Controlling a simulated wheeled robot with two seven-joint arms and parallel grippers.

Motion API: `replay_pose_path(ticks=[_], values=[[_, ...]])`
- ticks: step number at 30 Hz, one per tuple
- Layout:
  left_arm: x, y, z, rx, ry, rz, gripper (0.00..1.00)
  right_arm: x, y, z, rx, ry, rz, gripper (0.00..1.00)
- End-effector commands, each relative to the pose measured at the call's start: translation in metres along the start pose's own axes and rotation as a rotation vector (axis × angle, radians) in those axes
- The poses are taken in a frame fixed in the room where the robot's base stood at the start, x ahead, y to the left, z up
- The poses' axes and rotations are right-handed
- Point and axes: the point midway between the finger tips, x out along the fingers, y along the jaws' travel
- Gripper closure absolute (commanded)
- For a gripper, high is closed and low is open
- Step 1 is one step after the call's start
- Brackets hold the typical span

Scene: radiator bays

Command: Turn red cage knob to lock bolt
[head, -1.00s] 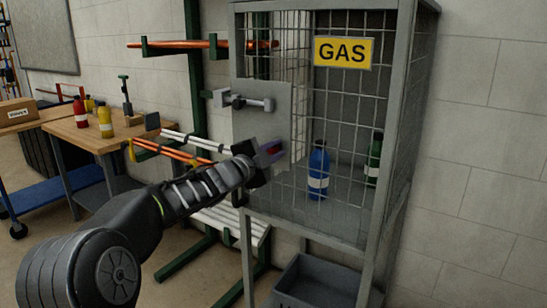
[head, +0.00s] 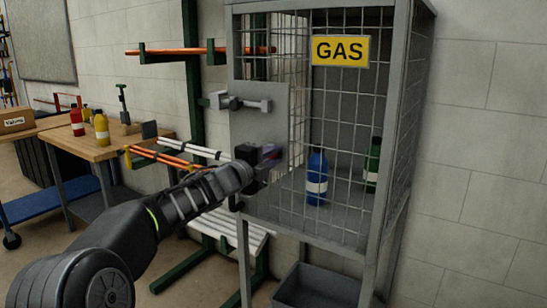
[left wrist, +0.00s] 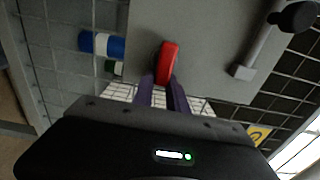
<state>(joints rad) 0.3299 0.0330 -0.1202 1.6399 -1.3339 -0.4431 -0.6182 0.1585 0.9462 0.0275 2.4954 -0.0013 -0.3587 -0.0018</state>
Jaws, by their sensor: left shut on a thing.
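The gas cage (head: 345,120) is a grey mesh cabinet with a yellow GAS sign. A grey plate (head: 258,128) on its left front carries a grey bolt with a handle (head: 245,103); the handle also shows at the upper right in the left wrist view (left wrist: 262,48). The red knob (left wrist: 167,62) stands out from the plate in the left wrist view. My left gripper (head: 270,155) is at the lower part of the plate, its purple fingers (left wrist: 160,92) shut on the red knob. In the head view the gripper mostly hides the knob. My right gripper is not in view.
A blue bottle (head: 317,178) and a green bottle (head: 373,165) stand inside the cage. A grey bin (head: 320,287) sits below it. A rack with orange pipes (head: 175,51) is left of the cage, and a wooden workbench (head: 92,148) stands farther left.

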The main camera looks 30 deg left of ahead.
Motion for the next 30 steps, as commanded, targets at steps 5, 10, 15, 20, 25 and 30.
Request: replay_pose_path(ticks=[5,10,15,20,25,30], values=[[-0.001,0.003,0.005,0.002,-0.011,0.006,0.8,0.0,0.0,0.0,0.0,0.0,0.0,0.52],[-0.001,0.002,0.005,0.001,-0.01,0.004,0.66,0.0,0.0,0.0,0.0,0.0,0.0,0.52],[-0.001,0.001,0.003,0.001,-0.006,0.002,0.6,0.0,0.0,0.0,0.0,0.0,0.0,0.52],[-0.001,0.0,0.002,0.001,-0.004,0.001,0.6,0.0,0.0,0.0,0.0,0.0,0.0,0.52],[-0.012,-0.001,0.002,0.001,-0.005,0.0,0.6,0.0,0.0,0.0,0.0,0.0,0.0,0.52],[-0.038,-0.001,0.003,0.002,-0.007,0.0,0.6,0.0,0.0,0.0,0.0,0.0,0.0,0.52]])
